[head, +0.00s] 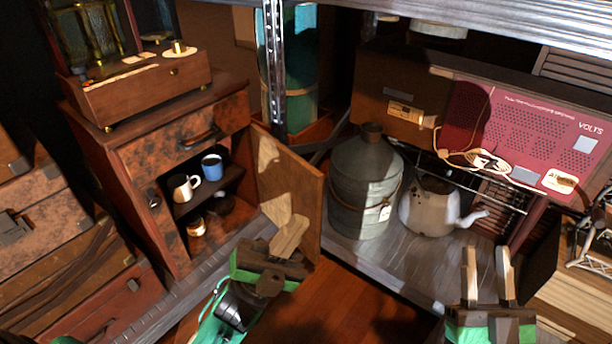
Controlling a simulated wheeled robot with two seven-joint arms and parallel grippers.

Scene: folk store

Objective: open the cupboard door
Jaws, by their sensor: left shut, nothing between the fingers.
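The small wooden cupboard (165,155) stands at the left with a drawer and its handle (200,136) above the opening. Its door (287,180) stands wide open, swung out to the right, with its inner face in view. Inside are a white mug (183,188), a blue mug (212,167) and a small jar (196,227). My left gripper (293,232) is shut and empty, with its fingers in front of the door's lower part; whether they touch it I cannot tell. My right gripper (487,272) is open and empty at the lower right, away from the cupboard.
A metal shelf post (273,65) rises behind the door. A grey metal can (364,185) and a kettle (430,207) stand on the metal shelf to the right. A wooden box (150,84) sits on the cupboard. Suitcases (50,235) are stacked at the left. Wooden floor (350,300) shows between my grippers.

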